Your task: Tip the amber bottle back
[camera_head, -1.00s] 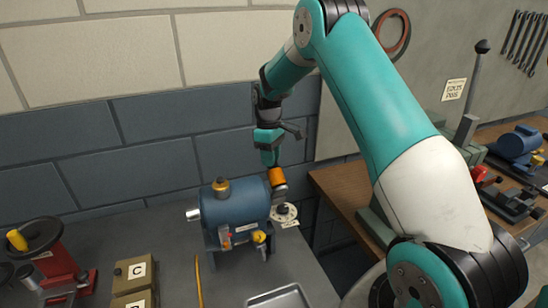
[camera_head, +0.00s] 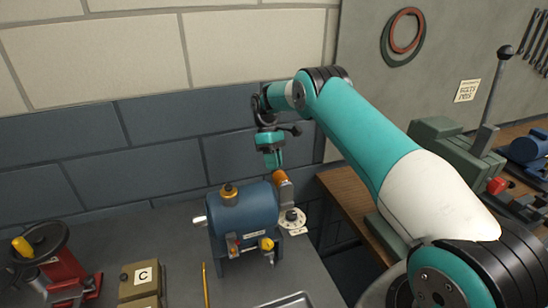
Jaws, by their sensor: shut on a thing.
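The amber bottle (camera_head: 280,175) is a small orange piece at the upper right end of the blue cylindrical casing (camera_head: 244,209). It sits on a grey metal holder (camera_head: 286,193). My gripper (camera_head: 274,163) reaches down from above and is shut on the amber bottle. The fingers hide part of the bottle, and its exact tilt is hard to tell at this size.
An amber-topped cap (camera_head: 229,191) stands on the casing. A round pale dial (camera_head: 292,218) is at its right. A metal tray (camera_head: 288,301) is in front.

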